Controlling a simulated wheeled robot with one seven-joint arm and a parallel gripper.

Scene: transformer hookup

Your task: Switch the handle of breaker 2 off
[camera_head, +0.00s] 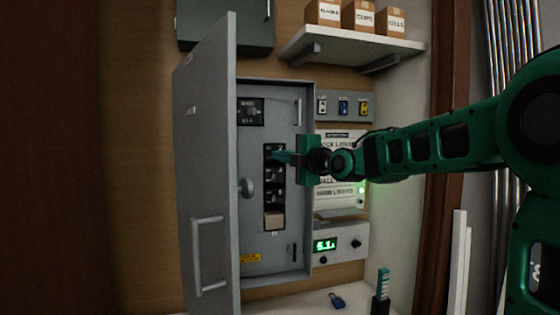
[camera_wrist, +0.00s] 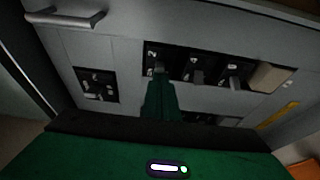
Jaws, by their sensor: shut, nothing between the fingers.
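The breaker block is a dark column in the open grey panel (camera_head: 255,190). In the wrist view, the breaker marked 2 (camera_wrist: 153,56) is at the left end of a row of black breakers. Its small grey handle (camera_wrist: 160,67) shows just beyond my fingertips. My gripper (camera_head: 278,156) is shut and empty, with its green fingers reaching to the top breaker. The fingers also show in the wrist view (camera_wrist: 160,85), at or very close to that handle; I cannot tell whether they touch. The fingers and palm hide part of the panel below the row.
The panel door (camera_head: 205,170) stands open at the left. A cream cover block (camera_head: 274,221) sits below the breakers. A shelf (camera_head: 350,45) with boxes is above right. A meter box (camera_head: 340,243) is at the lower right. A blue padlock (camera_head: 337,300) lies below.

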